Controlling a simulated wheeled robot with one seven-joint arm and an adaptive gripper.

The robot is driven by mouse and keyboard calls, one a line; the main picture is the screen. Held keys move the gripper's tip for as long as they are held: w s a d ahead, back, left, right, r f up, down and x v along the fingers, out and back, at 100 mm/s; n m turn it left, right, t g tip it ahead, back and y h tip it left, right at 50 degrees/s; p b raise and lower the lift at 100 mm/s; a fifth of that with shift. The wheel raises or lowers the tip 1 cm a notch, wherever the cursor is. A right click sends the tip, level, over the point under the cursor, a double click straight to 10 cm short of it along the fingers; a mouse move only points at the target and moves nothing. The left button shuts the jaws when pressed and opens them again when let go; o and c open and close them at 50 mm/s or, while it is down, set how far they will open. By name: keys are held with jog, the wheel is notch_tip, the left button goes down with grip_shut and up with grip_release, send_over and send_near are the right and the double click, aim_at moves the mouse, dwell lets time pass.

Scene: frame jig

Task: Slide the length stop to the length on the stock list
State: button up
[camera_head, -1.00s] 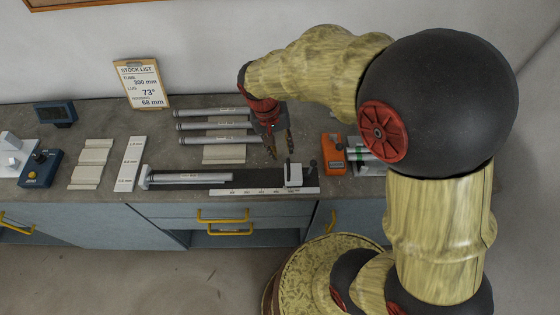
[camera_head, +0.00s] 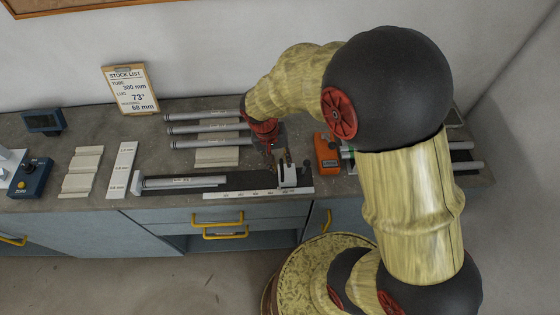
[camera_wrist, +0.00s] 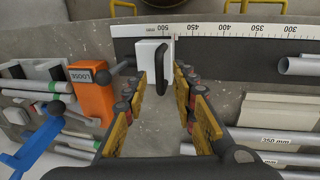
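The length stop, a white block with a black handle (camera_wrist: 152,58), sits near the 500 end of the scale (camera_wrist: 225,30) in the wrist view. A thin red mark beside it lies between 500 and 450. In the head view the stop (camera_head: 288,176) is at the right end of the dark rail. My gripper (camera_wrist: 163,88) is open, its fingers on both sides of the stop's handle; whether they touch it I cannot tell. It also shows in the head view (camera_head: 281,160), low over the stop. The stock list (camera_head: 131,90) reads tube 300 mm.
A tube (camera_head: 180,182) lies along the jig's left part. An orange block (camera_wrist: 93,95) with a black-knobbed lever and a LOOSE label stands beside the stop. Labelled tubes (camera_head: 205,128) lie behind the jig. The rail between stop and tube looks clear.

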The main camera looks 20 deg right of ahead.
jog(key=shift+c, duration=0.8)
grip_shut()
